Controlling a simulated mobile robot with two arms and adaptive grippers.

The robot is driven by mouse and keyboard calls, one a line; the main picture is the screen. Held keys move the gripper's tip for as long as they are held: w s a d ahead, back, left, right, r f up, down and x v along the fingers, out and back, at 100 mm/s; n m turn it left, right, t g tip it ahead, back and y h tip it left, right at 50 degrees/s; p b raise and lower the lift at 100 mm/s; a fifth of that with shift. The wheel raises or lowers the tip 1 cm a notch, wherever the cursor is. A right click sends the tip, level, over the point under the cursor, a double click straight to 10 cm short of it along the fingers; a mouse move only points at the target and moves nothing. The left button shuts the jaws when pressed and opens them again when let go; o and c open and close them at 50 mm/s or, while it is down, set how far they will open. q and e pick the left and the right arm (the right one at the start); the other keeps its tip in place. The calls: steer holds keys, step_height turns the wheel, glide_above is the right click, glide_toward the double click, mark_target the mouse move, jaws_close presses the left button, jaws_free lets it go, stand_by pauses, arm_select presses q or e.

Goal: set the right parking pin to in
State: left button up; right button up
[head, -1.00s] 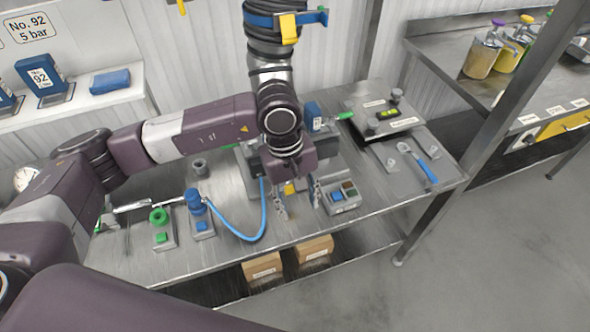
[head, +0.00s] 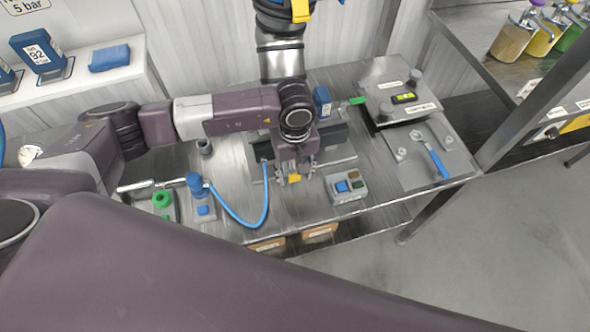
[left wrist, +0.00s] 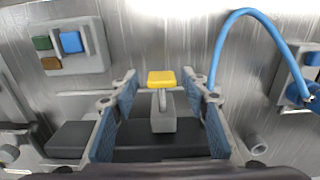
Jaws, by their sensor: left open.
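A parking pin with a yellow knob (left wrist: 161,78) and a grey block (left wrist: 163,118) shows in the middle of the left wrist view. I cannot tell how deep the pin sits. My right gripper is not in view.
A button box (head: 347,187) with blue, green and brown buttons stands right of the gripper. A blue hose (head: 262,213) loops from a blue-topped fitting (head: 196,183) on the left. A plate with a blue-handled tool (head: 438,164) lies at the right.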

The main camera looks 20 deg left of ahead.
arm_select(q)
steer(key=shift+s+r, duration=0.1)
steer(key=shift+s, duration=0.2)
steer(key=shift+c, duration=0.6)
steer(key=shift+w, duration=0.15)
jaws_close()
steer(key=shift+w+a+f+b, duration=0.2)
steer(key=shift+w+b, duration=0.2)
steer(key=shift+b, duration=0.6)
steer(key=shift+w+a+b, duration=0.25)
steer(key=shift+b, duration=0.35)
steer(key=shift+r, duration=0.25)
steer(key=shift+o, duration=0.6)
jaws_free()
steer(key=shift+f, duration=0.1)
